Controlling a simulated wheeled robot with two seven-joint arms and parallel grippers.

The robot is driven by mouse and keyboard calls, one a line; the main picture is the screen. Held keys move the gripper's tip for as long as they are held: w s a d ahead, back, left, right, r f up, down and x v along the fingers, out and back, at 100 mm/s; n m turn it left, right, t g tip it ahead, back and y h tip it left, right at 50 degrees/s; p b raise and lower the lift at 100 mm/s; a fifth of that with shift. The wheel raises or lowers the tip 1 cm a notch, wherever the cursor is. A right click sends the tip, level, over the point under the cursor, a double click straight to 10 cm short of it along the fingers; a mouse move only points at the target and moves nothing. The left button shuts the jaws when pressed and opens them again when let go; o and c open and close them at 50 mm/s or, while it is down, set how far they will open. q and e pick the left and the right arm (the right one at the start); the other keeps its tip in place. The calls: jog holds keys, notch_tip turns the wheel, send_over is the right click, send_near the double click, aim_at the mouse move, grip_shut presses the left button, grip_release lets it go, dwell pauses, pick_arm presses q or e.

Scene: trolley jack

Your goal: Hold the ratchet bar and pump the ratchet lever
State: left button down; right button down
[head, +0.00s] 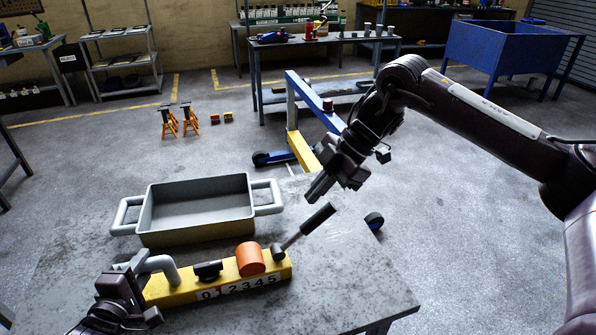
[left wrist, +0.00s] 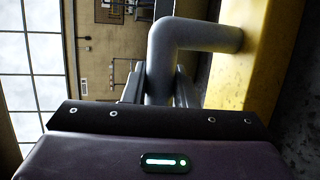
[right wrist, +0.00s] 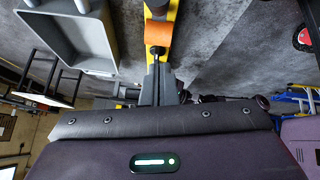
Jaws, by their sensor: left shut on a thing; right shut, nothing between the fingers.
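The yellow ratchet bar (head: 183,291) lies on the grey table, with a number scale on its front. An orange cylinder (head: 250,260) and a small black part (head: 208,271) sit on it. My left gripper (head: 135,264) is shut on the bent grey handle (head: 163,265) at the bar's left end; this handle also shows between the fingers in the left wrist view (left wrist: 160,65). The ratchet lever (head: 305,230) rises from the right end, tilted up to the right, with a black grip. My right gripper (head: 318,188) is shut and empty, just above the grip; contact cannot be told.
A grey tray (head: 197,238) with two side handles stands behind the bar on the table (head: 350,280). A blue and yellow hoist (head: 300,125) stands on the floor beyond. The table's right front area is clear.

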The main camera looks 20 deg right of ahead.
aim_at(319, 214)
pick_arm(q)
jog(key=shift+a, duration=0.1)
pick_arm(e)
jog(key=shift+x, duration=1.1)
jog(key=d+f, duration=0.1)
jog(key=f, duration=0.1)
jog(key=shift+w+d+f, duration=0.25)
jog(key=shift+w+d, duration=0.05)
jog(key=shift+d, duration=0.1)
jog(key=shift+w+d+f, duration=0.1)
jog(key=shift+d+f, duration=0.2)
jog(key=shift+f, duration=0.05)
